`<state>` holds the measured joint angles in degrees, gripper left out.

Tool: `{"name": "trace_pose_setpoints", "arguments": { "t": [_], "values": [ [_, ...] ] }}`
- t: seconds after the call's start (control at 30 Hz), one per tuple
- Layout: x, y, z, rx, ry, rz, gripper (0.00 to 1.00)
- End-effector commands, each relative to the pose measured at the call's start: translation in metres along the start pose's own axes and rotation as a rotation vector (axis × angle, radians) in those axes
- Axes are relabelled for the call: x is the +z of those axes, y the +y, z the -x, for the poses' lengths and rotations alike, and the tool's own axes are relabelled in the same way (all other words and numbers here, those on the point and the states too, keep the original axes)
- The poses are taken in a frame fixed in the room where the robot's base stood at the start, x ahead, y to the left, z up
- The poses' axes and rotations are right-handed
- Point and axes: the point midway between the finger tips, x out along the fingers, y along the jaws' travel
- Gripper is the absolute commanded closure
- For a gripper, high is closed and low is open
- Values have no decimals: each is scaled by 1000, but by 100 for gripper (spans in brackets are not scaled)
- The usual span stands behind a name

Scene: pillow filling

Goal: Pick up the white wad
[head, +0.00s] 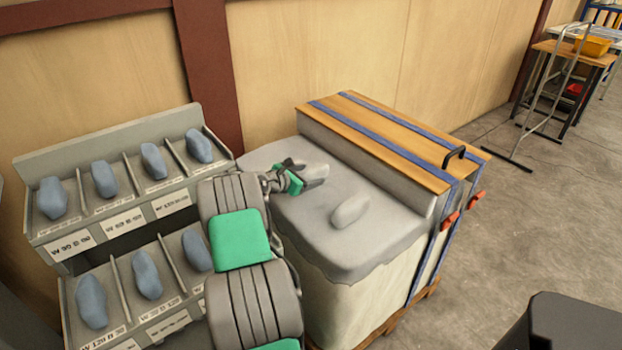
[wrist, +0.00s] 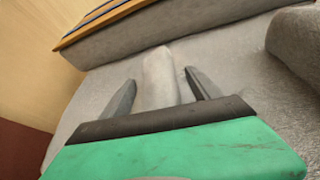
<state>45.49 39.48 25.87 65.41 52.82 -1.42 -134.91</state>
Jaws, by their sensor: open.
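A pale, whitish oblong wad (wrist: 158,72) lies on the grey top of a big bale, between the two dark fingers of my gripper (wrist: 160,80) in the wrist view. The fingers are apart, with a visible gap on either side of the wad. A second, greyer wad (head: 350,210) lies nearer the front of the bale top. It also shows at the right edge of the wrist view (wrist: 298,42).
A wooden board with blue straps (head: 385,135) covers the bale's raised rear part, close behind the wad. A grey rack (head: 110,140) with several blue-grey wads in labelled bins stands at the left. Open floor (head: 505,215) lies to the right.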

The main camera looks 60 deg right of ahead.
Motion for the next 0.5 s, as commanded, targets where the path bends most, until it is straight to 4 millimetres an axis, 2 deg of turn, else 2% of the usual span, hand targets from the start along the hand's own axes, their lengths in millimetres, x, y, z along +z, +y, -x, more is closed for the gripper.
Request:
{"name": "trace_pose_setpoints", "arguments": {
  "t": [0.1,0.33,0.5],
  "values": [
    [0,0,-15,0,0,-1,30],
    [1,0,-16,1,1,-1,30],
    [0,1,-16,1,1,-1,44]
  ]
}}
